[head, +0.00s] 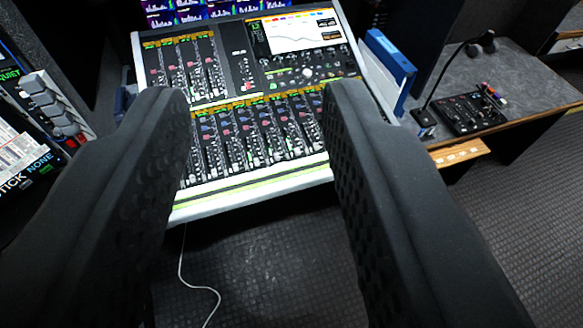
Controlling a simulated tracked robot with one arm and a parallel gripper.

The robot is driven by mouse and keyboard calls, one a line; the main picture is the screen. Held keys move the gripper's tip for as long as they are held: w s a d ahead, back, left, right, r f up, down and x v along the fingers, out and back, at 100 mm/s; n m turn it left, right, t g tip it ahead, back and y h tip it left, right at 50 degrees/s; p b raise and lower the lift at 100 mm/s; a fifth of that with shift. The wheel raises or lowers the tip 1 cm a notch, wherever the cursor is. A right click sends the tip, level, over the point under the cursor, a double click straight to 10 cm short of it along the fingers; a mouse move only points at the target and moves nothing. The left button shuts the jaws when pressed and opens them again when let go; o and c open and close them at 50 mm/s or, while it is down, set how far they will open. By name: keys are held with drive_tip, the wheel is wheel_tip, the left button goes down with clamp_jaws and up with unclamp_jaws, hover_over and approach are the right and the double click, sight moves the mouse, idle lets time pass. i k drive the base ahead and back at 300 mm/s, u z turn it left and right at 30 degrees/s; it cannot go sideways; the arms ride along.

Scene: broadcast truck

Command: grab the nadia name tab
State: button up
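My gripper (254,98) is open and empty, its two black ridged fingers wide apart. In the head view they reach up toward a large mixing desk (250,194), with the desk showing between them. I cannot make out any tab that reads "Nadia". A light wooden strip (459,153) with small pale labels sits at the front edge of the grey side desk, to the right of my gripper. Its lettering is too small to read.
The grey side desk (520,78) holds a black control box (468,113) and a gooseneck microphone (487,42). A blue binder (390,60) stands beside the mixing desk. A panel with lettering (22,160) is at the left. A white cable (183,262) lies on the open dark floor.

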sight(282, 166)
drive_tip(key=z, duration=0.2)
drive_tip(key=i, duration=0.5)
drive_tip(key=u, duration=1)
drive_tip(key=k, duration=1.1)
drive_tip(key=z, duration=0.95)
drive_tip(key=i, duration=1)
drive_tip(key=u, duration=0.05)
